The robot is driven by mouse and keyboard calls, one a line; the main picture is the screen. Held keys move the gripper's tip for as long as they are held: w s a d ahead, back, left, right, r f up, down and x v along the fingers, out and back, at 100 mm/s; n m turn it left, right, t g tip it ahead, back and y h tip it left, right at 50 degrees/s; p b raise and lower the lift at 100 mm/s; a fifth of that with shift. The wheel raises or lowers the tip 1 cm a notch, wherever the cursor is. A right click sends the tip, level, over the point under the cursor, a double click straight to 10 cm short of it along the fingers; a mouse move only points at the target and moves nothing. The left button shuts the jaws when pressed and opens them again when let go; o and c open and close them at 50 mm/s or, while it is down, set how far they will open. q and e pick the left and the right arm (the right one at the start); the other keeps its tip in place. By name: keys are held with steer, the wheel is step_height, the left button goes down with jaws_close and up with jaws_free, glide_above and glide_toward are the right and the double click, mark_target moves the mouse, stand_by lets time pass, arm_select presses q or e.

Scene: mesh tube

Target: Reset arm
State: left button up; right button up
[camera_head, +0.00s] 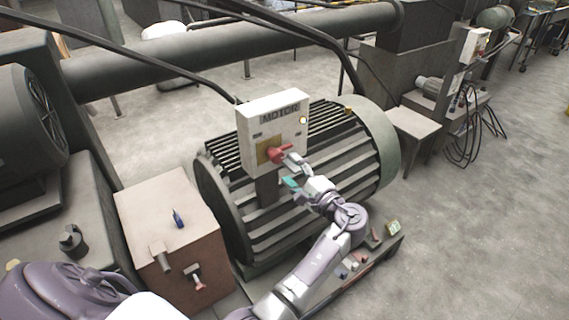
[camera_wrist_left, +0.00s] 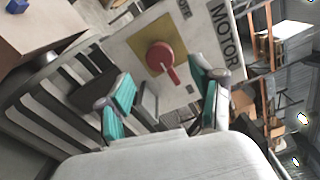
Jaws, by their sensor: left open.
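My left gripper (camera_head: 294,172) is open in front of the white MOTOR control box (camera_head: 254,123), close to its red rotary knob (camera_head: 279,154). In the left wrist view, its two teal-padded fingers (camera_wrist_left: 162,85) are spread apart, with the red knob (camera_wrist_left: 160,57) on its yellow plate (camera_wrist_left: 138,42) showing between and beyond them. Nothing is held between the fingers. I cannot tell whether a finger touches the box or knob. My right gripper is not in view.
The large ribbed motor (camera_head: 345,165) stands right behind and below my left gripper. A brown cabinet (camera_head: 150,195) with a small blue object (camera_head: 178,218) on top is to the left. Small items lie on the motor base (camera_head: 385,250). Open floor (camera_head: 480,230) is at the right.

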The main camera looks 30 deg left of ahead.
arm_select(q)
steer(key=shift+s+d, duration=0.1)
steer(key=shift+d, duration=0.1)
steer(key=shift+f, duration=0.1)
step_height(320, 180, down, 22)
steer(key=s+d+m+h, duration=0.2)
steer(key=m+h, duration=0.2)
steer(key=h, duration=0.2)
steer(key=s+d+f+g+h, duration=0.1)
steer(key=s+d+f+h, duration=0.1)
steer(key=s+f, duration=0.45)
steer(key=s+d+f+h, duration=0.1)
steer(key=s+f+h, duration=0.25)
steer(key=f, duration=0.65)
steer(key=s+d+f+n+g+h, duration=0.2)
steer(key=s+f+n+g+h, duration=0.1)
steer(key=s+f, duration=1.05)
steer(key=s+f+n+g+h, duration=0.1)
steer(key=s+f+n, duration=0.1)
steer(key=s, duration=1)
steer(key=s+f+n+g+h+b, duration=0.1)
steer(key=s+f+n, duration=0.2)
steer(key=s, duration=0.9)
steer(key=shift+f+n, duration=0.3)
